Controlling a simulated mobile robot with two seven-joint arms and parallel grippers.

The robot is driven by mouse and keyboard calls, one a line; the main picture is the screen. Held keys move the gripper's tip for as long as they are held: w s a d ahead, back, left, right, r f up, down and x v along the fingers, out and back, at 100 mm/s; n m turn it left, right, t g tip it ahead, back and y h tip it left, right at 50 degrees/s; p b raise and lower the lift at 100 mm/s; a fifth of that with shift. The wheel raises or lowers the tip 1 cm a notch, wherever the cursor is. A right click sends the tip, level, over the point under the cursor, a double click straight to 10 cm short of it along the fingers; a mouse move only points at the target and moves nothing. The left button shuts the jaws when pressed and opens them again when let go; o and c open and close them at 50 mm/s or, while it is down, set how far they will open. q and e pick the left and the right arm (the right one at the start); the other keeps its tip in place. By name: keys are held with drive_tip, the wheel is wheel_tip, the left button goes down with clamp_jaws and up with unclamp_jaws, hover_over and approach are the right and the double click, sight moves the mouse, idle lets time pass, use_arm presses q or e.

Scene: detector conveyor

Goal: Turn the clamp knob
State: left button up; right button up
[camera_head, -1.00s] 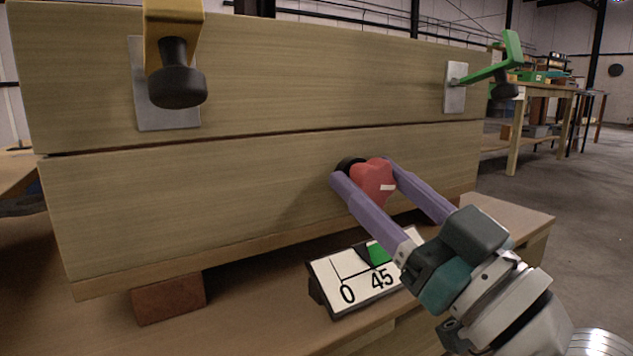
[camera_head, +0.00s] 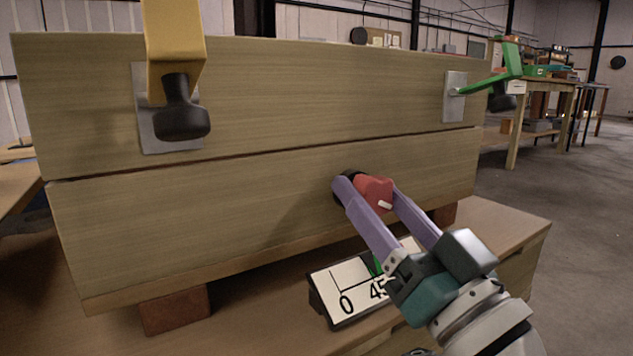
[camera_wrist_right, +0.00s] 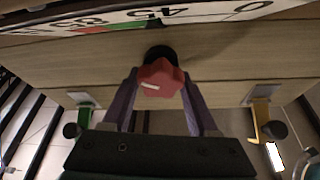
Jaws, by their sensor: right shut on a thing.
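The red lobed knob (camera_head: 373,191) with a white mark sits on a black collar on the lower wooden board's front. My right gripper (camera_head: 369,188) is shut on it, one purple finger on each side. In the right wrist view the knob (camera_wrist_right: 161,78) lies between the two fingers (camera_wrist_right: 160,88), its white mark near the left side. A white angle scale (camera_head: 350,292) with 0, 45 and a green patch is below the knob, partly hidden by my gripper. It also shows upside down in the right wrist view (camera_wrist_right: 200,12). My left gripper is not in view.
A yellow clamp (camera_head: 174,50) and a green clamp (camera_head: 510,62), both with black knobs, are on the upper board (camera_head: 320,95). The boards rest on brown blocks (camera_head: 175,310) on a wooden bench (camera_head: 510,230). Open floor lies right.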

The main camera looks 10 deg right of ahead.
drive_tip(key=shift+m+h+p, duration=0.4)
drive_tip(key=shift+m+h, duration=0.2)
drive_tip(key=shift+m, duration=0.9)
drive_tip(key=o, duration=1.4)
drive_tip(key=shift+s+d+f+p, duration=0.1)
drive_tip(key=shift+s+f+p, duration=0.05)
drive_tip(key=shift+s+p, duration=0.2)
drive_tip(key=p+v, duration=0.1)
drive_tip(key=v, duration=0.8)
drive_tip(key=shift+s+f+p, duration=0.1)
drive_tip(key=shift+s+p, duration=0.05)
drive_tip(key=shift+p, duration=0.25)
